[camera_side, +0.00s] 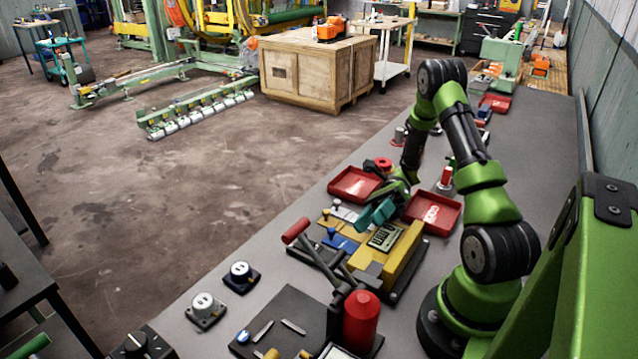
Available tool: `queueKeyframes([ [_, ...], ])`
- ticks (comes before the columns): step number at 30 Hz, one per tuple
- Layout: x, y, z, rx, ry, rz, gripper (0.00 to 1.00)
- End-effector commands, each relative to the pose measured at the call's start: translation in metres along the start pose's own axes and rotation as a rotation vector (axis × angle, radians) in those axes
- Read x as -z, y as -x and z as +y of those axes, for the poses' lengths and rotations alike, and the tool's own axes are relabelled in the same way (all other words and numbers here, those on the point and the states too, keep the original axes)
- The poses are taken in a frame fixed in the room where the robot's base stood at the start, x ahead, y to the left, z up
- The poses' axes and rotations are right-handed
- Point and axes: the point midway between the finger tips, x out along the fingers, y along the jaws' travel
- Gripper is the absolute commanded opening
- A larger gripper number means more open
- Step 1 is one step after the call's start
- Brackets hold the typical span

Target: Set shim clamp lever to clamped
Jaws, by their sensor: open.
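A fixture with a yellow block (404,255) and a small display (385,237) stands on the grey bench. It carries blue parts (341,243) and small knobs. I cannot tell for sure which part is the shim clamp lever. A long lever with a red handle (296,230) slants up to the left in front of this fixture, its grey arm running down toward a red cylinder (361,320). My gripper (372,218), with teal fingers, is open, low over the far side of the yellow fixture and apart from the red handle. The arm hides part of the fixture's far side.
Two red trays (355,185) (433,212) lie beyond the fixture, close to my gripper. Two dial units (205,309) (241,275) sit near the bench's left edge.

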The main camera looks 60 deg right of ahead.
Motion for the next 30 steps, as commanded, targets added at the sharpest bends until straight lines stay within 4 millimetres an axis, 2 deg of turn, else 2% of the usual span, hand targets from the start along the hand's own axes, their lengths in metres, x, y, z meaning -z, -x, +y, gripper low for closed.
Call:
queueKeyframes([
  [3,0.000,0.016,-0.001,0.000,0.002,-0.001,0.44],
  [6,0.000,0.023,0.000,0.000,0.002,0.000,0.44],
  [15,0.000,0.025,0.000,-0.001,0.001,-0.001,0.44],
  [16,0.000,0.025,0.000,-0.001,0.001,-0.001,0.43],
  [19,-0.002,0.022,-0.001,-0.009,0.003,0.010,0.27],
  [22,-0.019,0.014,0.002,-0.016,0.040,0.076,0.12],
  [24,-0.040,0.002,0.010,-0.021,0.088,0.154,0.01],
  [26,-0.059,-0.013,0.021,-0.027,0.154,0.242,0.00],
  [30,-0.088,-0.050,0.054,-0.077,0.480,0.478,0.00],
])
